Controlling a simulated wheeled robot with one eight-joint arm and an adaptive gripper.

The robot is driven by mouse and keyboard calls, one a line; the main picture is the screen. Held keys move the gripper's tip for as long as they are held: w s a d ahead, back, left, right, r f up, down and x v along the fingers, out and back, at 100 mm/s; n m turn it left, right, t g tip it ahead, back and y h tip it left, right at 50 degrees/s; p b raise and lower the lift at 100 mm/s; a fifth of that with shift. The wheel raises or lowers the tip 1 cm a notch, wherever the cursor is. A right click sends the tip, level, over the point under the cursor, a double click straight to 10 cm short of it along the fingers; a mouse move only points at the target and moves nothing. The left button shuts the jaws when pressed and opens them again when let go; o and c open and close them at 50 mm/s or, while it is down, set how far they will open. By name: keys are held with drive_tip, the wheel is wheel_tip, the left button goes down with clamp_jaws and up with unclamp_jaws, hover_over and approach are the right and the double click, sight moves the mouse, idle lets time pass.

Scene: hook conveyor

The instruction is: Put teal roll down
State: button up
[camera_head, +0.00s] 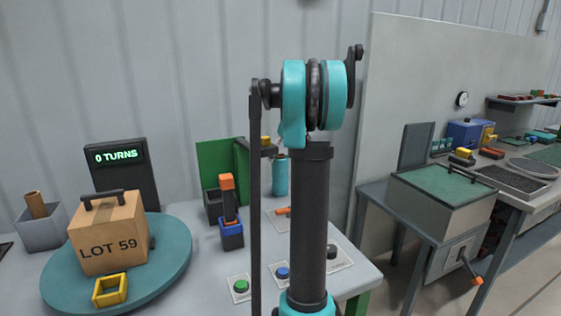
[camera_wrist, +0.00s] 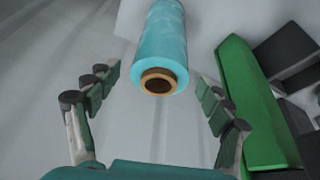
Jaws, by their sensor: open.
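The teal roll (camera_head: 280,176) stands upright on the table behind my arm in the head view. In the wrist view the teal roll (camera_wrist: 166,40) shows its brown core end towards me. My gripper (camera_wrist: 158,78) is open, with one finger to each side of the roll's near end. Gaps show between both fingers and the roll, and nothing is held. In the head view my arm hides most of the area around my gripper, so I cannot make it out clearly there.
A green panel (camera_wrist: 250,105) stands close to the right finger, with dark bins beyond it. On the table are a turntable (camera_head: 170,275) with a LOT 59 box (camera_head: 110,235), a blue holder (camera_head: 231,236) and a green button (camera_head: 241,286). A grey partition (camera_head: 420,100) stands at right.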

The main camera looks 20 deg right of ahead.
drive_tip(key=a+v, duration=0.1)
drive_tip(key=v, duration=0.7)
drive_tip(key=shift+s+d+r, duration=0.2)
drive_tip(key=shift+d+r, duration=0.15)
drive_tip(key=shift+d, duration=0.2)
